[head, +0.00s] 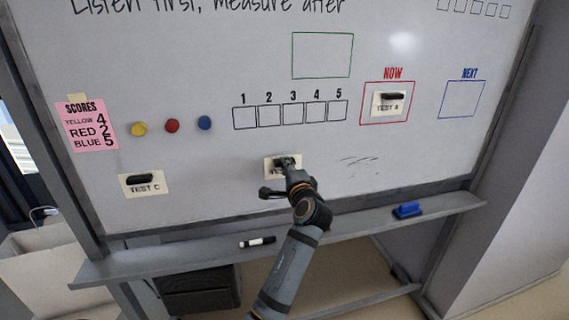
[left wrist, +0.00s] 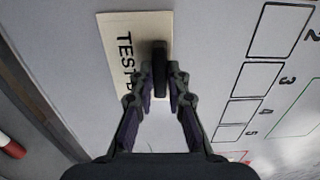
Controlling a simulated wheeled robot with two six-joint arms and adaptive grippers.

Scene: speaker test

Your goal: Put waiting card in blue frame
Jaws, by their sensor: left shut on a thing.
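The TEST B card (head: 269,162) is cream with a black handle and lies flat on the whiteboard, below the numbered boxes. My left gripper (head: 286,163) is at this card and partly covers its print in the head view. In the left wrist view, the fingers of my left gripper (left wrist: 160,84) are shut on the black handle (left wrist: 160,58) of the card (left wrist: 113,35). The blue frame (head: 462,99), labelled NEXT, is empty at the right of the board. My right gripper is not in view.
A red frame (head: 364,104) labelled NOW holds the TEST A card (head: 377,103). The TEST C card (head: 158,182) is at lower left. Several empty numbered boxes (head: 293,113) and an empty green frame (head: 322,55) are above. The ledge (head: 340,225) bears a marker (head: 257,242) and blue eraser (head: 407,210).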

